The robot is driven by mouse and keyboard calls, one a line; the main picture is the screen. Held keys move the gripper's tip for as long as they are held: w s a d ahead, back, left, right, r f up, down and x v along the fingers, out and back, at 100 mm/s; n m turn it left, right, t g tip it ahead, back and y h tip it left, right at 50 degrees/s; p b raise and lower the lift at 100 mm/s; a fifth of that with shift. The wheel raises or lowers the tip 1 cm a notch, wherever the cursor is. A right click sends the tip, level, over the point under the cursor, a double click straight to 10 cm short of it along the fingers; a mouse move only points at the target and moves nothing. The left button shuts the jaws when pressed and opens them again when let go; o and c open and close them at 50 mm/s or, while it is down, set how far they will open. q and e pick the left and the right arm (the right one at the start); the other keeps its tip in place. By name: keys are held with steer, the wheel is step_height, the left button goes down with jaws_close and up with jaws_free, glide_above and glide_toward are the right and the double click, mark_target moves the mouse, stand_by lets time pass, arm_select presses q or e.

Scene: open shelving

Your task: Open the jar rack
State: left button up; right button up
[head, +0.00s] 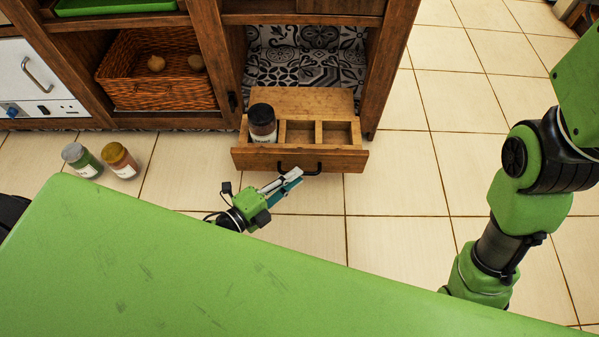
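The jar rack (346,160) is a wooden drawer standing out from the bottom of the shelving. It has three compartments and a black handle (313,172) on its front. A dark jar (262,122) stands upright in its left compartment; the other two are empty. My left gripper (292,179) is low in front of the rack, its fingertips at the left part of the handle. The fingers look close together, but I cannot tell whether they grip the handle or only overlap it in view. My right arm shows at the right; its gripper is hidden.
Two jars, one with a grey lid (82,160) and one brown (120,160), stand on the tiled floor at the left. A wicker basket (155,90) sits in the shelving. The floor right of the rack is clear.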

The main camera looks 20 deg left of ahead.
arm_select(q)
steer(key=v, duration=0.9)
